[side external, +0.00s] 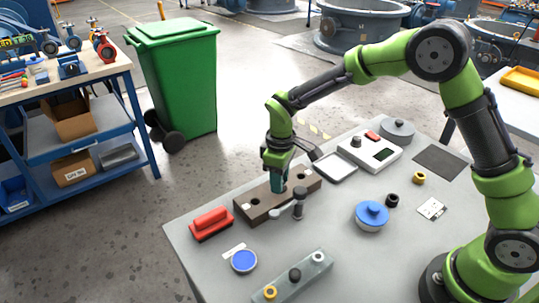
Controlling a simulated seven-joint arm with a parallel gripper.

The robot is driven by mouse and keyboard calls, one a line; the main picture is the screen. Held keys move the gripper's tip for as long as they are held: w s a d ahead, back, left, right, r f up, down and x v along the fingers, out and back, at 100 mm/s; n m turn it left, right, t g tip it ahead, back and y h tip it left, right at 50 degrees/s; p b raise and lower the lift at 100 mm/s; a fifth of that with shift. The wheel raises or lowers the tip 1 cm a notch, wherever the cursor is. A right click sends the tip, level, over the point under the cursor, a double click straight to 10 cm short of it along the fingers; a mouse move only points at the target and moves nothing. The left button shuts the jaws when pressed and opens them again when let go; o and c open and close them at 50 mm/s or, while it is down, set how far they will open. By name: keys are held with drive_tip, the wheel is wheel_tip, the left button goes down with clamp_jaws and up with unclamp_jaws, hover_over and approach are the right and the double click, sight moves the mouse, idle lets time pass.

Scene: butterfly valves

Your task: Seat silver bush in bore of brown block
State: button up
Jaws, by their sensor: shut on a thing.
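The brown block (257,205) lies on the grey table, long and dark, with a round hole showing near each end. My gripper (278,189) points straight down at the middle of the block, its fingertips at or just above the top face. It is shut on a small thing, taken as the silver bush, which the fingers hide. The middle bore is hidden too, so I cannot tell whether the bush is in it.
A dark-knobbed post with a silver arm (299,205) stands close in front of the block. Around it are a red-handled thing (210,222), a blue-topped disc (244,261), a grey strip with small rings (299,277), a blue knobbed lid (371,215) and a scale (370,151).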

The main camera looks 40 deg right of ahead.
drive_tip(key=shift+f, duration=0.1)
drive_tip(key=o, duration=1.2)
drive_tip(key=shift+o, duration=0.3)
drive_tip(key=o, duration=0.3)
wheel_tip(320, 180, up, 8)
drive_tip(key=shift+f, duration=0.25)
